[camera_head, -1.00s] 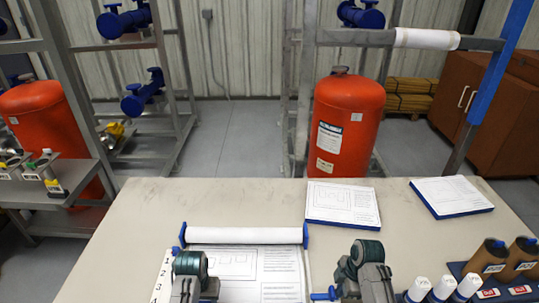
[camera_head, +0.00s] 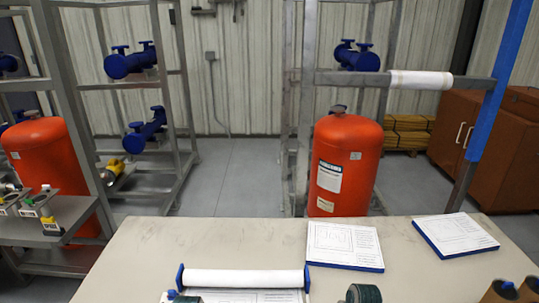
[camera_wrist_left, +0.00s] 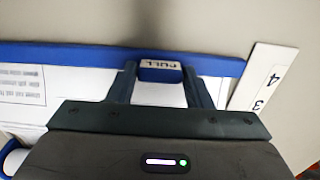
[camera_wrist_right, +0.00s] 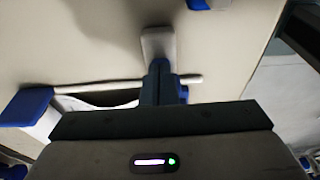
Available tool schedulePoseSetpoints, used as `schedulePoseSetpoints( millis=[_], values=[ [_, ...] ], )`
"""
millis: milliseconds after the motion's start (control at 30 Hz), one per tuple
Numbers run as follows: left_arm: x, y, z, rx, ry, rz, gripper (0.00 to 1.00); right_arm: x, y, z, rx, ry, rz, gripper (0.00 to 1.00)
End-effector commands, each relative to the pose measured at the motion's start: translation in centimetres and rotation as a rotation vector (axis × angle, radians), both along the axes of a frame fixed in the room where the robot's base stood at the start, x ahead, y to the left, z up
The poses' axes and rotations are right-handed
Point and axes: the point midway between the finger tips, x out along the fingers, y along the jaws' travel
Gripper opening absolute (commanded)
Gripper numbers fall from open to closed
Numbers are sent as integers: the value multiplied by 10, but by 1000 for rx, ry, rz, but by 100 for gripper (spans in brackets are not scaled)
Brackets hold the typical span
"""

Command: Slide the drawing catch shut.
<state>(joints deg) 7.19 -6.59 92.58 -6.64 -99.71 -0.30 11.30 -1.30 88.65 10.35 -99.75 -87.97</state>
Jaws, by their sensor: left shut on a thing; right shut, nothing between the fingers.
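The drawing roller (camera_head: 245,278), white with blue end brackets, lies at the table's near edge in the head view. In the left wrist view my left gripper (camera_wrist_left: 160,78) is shut on a blue tab marked PULL (camera_wrist_left: 160,66), on the blue edge strip (camera_wrist_left: 75,55) of the printed drawing (camera_wrist_left: 85,92). In the right wrist view my right gripper (camera_wrist_right: 162,72) is shut and empty, over a pale rod (camera_wrist_right: 190,79) and beside a pale upright plate (camera_wrist_right: 157,42). A small blue piece shows behind the fingers. I cannot tell which part is the catch or its position.
Two blue-edged drawing boards (camera_head: 344,244) (camera_head: 456,235) lie on the table (camera_head: 200,240). A numbered white strip (camera_wrist_left: 265,75) lies beside the drawing. An orange tank (camera_head: 345,165) stands behind the table.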

Motion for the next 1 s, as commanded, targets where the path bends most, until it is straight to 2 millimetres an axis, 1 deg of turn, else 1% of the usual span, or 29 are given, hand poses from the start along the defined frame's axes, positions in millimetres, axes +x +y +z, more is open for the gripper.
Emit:
schedulePoseSetpoints(
  millis=[33, 500, 867, 1000],
  values=[
    [-4, -1, -4, -2, 12, -1, 25, 0, 2, 0, 1, 0, 0, 0],
    [-4, -1, -4, -2, 12, -1, 25, 0, 19, 0, 1, 0, 0, 0],
    [-4, -1, -4, -2, 12, -1, 25, 0, 20, 0, 0, 0, 0, 0],
    [-4, -1, -4, -2, 12, -1, 25, 1, 20, 4, 0, -2, 0, 0]
  ],
)
